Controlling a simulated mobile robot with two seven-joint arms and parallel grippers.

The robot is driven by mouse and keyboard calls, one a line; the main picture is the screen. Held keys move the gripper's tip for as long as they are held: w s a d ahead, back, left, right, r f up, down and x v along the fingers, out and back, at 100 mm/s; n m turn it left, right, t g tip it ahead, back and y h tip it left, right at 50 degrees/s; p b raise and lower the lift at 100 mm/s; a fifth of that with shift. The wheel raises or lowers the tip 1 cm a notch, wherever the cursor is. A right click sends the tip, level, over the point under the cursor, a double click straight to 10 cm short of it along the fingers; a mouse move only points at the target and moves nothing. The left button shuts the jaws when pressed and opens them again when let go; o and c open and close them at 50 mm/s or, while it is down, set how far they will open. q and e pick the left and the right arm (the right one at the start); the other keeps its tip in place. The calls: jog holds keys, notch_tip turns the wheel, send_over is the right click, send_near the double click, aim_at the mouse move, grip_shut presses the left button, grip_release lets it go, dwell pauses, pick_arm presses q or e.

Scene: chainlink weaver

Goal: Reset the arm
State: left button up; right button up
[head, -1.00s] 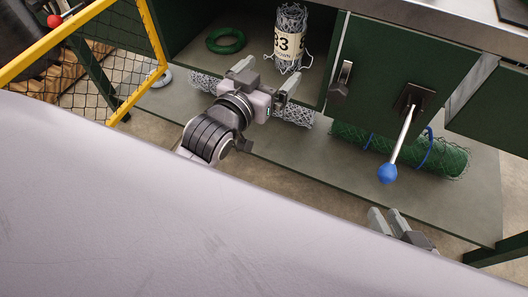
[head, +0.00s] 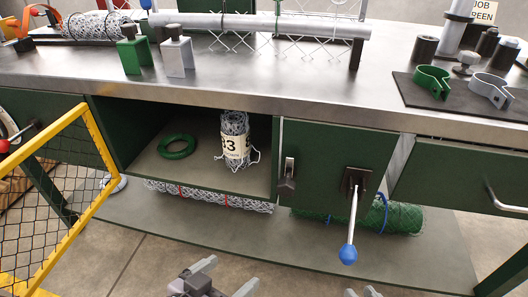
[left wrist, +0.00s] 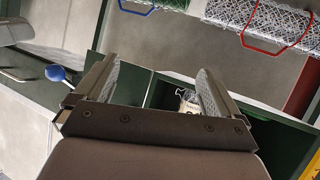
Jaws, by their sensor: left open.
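My left gripper (head: 224,280) is at the bottom edge of the head view, in front of and below the open cabinet bay. Its two fingers are apart with nothing between them. In the left wrist view its fingers (left wrist: 152,92) also stand wide apart and empty. My right gripper (head: 362,293) shows only its fingertips at the bottom edge, to the right of the left one. The rest of it is cut off, and its opening is unclear.
The open bay holds a green wire coil (head: 178,147) and a labelled mesh roll (head: 235,140). A blue-knobbed lever (head: 348,253) juts from the closed door. Mesh rolls lie on the lower shelf (head: 250,244). A yellow-framed mesh gate (head: 55,215) stands left. The steel worktop (head: 260,88) bears tools.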

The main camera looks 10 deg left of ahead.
pick_arm(q)
jog(key=s+a+r+y+p, duration=0.1)
jog(key=r+p, duration=0.3)
jog(key=p, duration=0.4)
jog(key=s+a+r+y+p, duration=0.1)
jog(key=a+r+p, duration=0.3)
jog(key=p, duration=0.4)
jog(key=s+a+r+g+y+p, duration=0.1)
jog(key=s+a+r+p, duration=0.1)
jog(key=r+p, duration=0.4)
jog(key=p, duration=0.2)
jog(key=shift+a+n+p, duration=0.25)
jog(key=shift+n+p, duration=0.05)
jog(key=shift+p, duration=0.1)
pick_arm(e)
jog(key=s+d+r+h, duration=0.1)
jog(key=s+d+r, duration=0.1)
jog(key=r, duration=0.5)
jog(key=s+d+r+g+h, duration=0.1)
jog(key=s+d+r+h, duration=0.1)
jog(key=d+r, duration=0.3)
jog(key=shift+d+r+m, duration=0.2)
jog(key=shift+r+m, duration=0.1)
jog(key=shift+r, duration=0.65)
pick_arm(q)
jog(key=shift+f, duration=0.1)
